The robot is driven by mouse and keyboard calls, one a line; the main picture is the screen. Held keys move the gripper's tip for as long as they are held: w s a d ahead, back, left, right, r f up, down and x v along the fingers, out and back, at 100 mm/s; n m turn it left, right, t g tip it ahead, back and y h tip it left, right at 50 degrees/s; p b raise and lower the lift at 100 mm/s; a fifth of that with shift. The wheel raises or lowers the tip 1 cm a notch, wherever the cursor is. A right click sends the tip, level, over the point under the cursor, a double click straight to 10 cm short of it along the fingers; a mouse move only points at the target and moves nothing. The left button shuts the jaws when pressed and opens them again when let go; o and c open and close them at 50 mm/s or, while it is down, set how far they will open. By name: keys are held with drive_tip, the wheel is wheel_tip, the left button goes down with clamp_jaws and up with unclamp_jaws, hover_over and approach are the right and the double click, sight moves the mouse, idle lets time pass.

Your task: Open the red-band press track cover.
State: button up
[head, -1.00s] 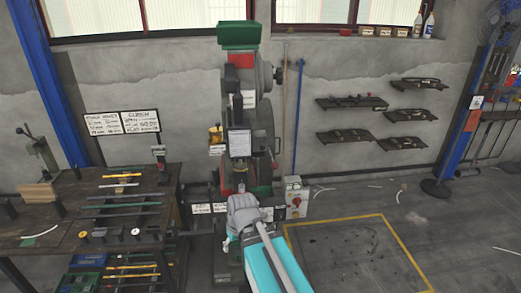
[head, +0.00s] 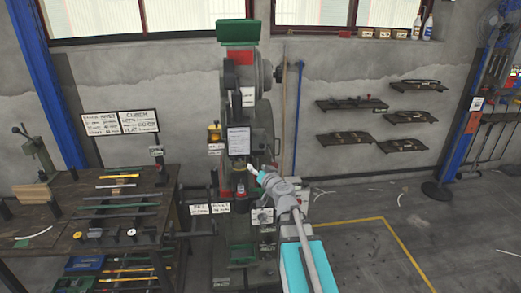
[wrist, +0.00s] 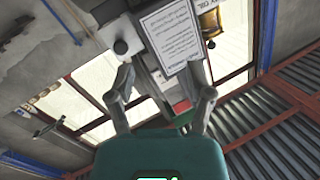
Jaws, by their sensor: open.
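The press (head: 245,110) stands against the wall in the head view, with a green hopper (head: 237,32) on top and a red patch (head: 244,60) just below it. My gripper (head: 252,167) is at the front of the press, just below its white sheet (head: 238,140). In the wrist view, my gripper (wrist: 166,85) is open, with its fingers apart and nothing seen between them. A grey strip on the press runs up between the fingers towards a red patch (wrist: 181,107). I cannot tell the track cover's edge or whether it is shut.
A workbench (head: 75,207) with tools and bars stands at the left. A labelled box (head: 262,217) is low at the press front. Wall shelves (head: 352,104) hang to the right. A yellow line (head: 400,255) marks floor at the right, where there is free room.

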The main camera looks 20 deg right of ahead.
drive_tip(key=d+m+h, duration=0.1)
drive_tip(key=d, duration=0.1)
drive_tip(key=d+h, duration=0.1)
drive_tip(key=d+m+h, duration=0.1)
drive_tip(key=d, duration=0.1)
drive_tip(key=shift+s+d+r+m+t, duration=0.1)
drive_tip(key=shift+d+r+m+t, duration=0.2)
drive_tip(key=shift+w, duration=0.2)
